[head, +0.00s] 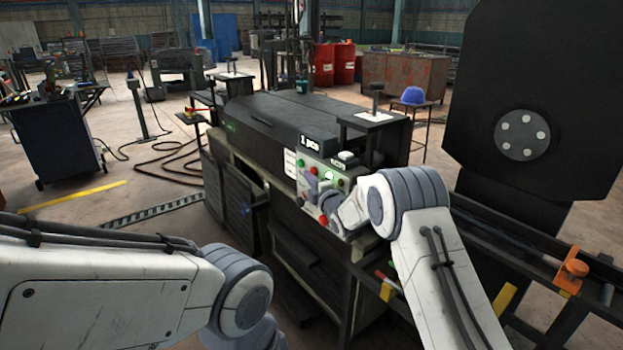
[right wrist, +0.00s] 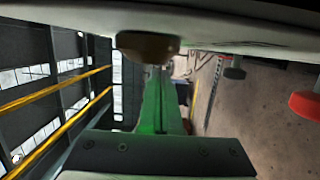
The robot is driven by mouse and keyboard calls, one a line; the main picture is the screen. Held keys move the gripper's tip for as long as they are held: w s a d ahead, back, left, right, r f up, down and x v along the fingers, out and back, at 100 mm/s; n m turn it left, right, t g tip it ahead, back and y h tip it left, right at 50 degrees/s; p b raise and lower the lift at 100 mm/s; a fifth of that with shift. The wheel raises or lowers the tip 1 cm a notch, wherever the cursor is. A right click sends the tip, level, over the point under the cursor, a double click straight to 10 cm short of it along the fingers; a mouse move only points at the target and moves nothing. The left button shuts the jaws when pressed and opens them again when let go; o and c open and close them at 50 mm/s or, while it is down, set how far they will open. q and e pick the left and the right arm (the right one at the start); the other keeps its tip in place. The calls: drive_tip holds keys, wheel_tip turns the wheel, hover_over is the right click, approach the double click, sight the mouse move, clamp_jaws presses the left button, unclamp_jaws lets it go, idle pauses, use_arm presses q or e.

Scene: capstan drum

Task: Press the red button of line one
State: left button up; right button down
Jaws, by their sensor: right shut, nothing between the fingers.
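A pale control panel (head: 330,177) with several small buttons stands on the front of the dark machine in the head view. A red button (head: 313,170) shows on its upper part, and another red spot (head: 323,220) shows low beside my wrist. I cannot tell which belongs to line one. My right gripper (head: 316,190) is shut and empty, close in front of the panel. A red button (right wrist: 308,106) stands at the right edge. My left gripper is out of view.
A large dark plate (head: 535,100) is at the right, with rails and an orange clamp (head: 573,270) below.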

drive_tip(key=shift+w+d, duration=0.2)
drive_tip(key=shift+d, duration=0.15)
drive_tip(key=shift+d, duration=0.1)
drive_tip(key=shift+w+d+f+b, duration=0.1)
drive_tip(key=shift+w+d+b, duration=0.45)
drive_tip(key=shift+d+b, duration=0.15)
drive_tip(key=shift+d, duration=0.15)
drive_tip(key=b, duration=0.1)
approach(317, 173)
drive_tip(key=shift+s+a+f, duration=0.1)
drive_tip(key=shift+s+a, duration=1.9)
drive_tip(key=shift+s, duration=0.05)
